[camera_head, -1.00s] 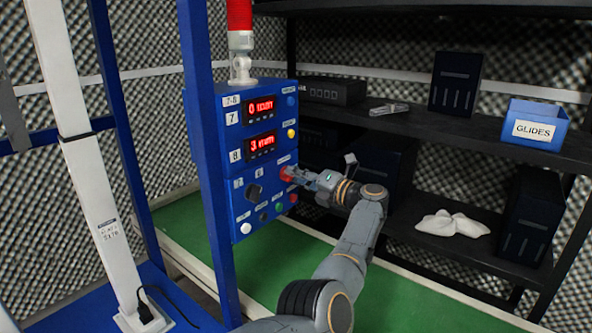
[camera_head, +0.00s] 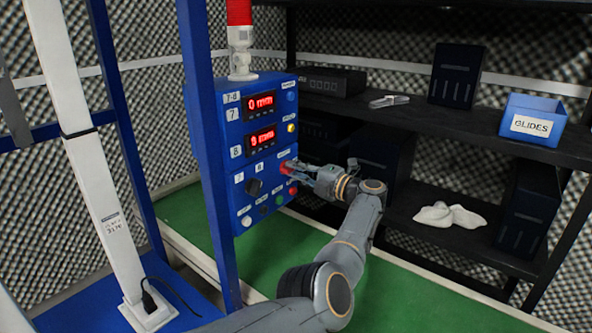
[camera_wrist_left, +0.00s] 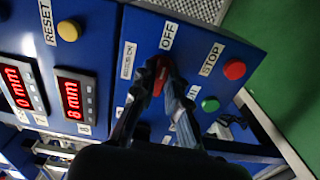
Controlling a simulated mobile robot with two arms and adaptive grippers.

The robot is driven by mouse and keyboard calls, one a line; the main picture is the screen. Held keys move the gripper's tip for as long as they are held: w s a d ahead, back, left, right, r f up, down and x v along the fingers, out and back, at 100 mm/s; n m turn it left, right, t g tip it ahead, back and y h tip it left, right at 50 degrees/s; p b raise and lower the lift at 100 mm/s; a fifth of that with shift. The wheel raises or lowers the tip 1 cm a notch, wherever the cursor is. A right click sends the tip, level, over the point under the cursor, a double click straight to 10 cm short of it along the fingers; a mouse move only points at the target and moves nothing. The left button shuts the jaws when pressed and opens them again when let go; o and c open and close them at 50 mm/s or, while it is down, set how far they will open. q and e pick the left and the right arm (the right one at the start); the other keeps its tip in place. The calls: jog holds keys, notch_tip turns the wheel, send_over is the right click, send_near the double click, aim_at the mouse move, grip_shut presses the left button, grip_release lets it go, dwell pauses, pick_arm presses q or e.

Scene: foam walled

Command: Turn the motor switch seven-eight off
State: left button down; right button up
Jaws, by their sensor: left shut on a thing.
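The blue control box (camera_head: 225,170) stands left of centre in the head view, with two red number displays and several buttons and knobs. My left gripper (camera_head: 290,167) is at the right side of its front. In the left wrist view my gripper (camera_wrist_left: 162,88) is shut on the red motor switch (camera_wrist_left: 160,72), one finger on each side. The red switch handle sits between the "OFF" label and a label reading roughly "MOTOR ON". The fingers hide part of the switch, so its exact turn is unclear. My right gripper is not in view.
A red STOP button (camera_wrist_left: 234,69) and a green button (camera_wrist_left: 210,104) sit close beside the switch. A black knob (camera_head: 254,187) is left of it on the panel. Dark shelves (camera_head: 420,119) with a blue GLIDES bin (camera_head: 533,121) stand behind my arm at the right.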

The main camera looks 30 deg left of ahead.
pick_arm(q)
jog(key=c, duration=1.4)
grip_release()
jog(key=shift+o, duration=0.2)
jog(key=d, duration=1.2)
jog(key=shift+s, duration=0.45)
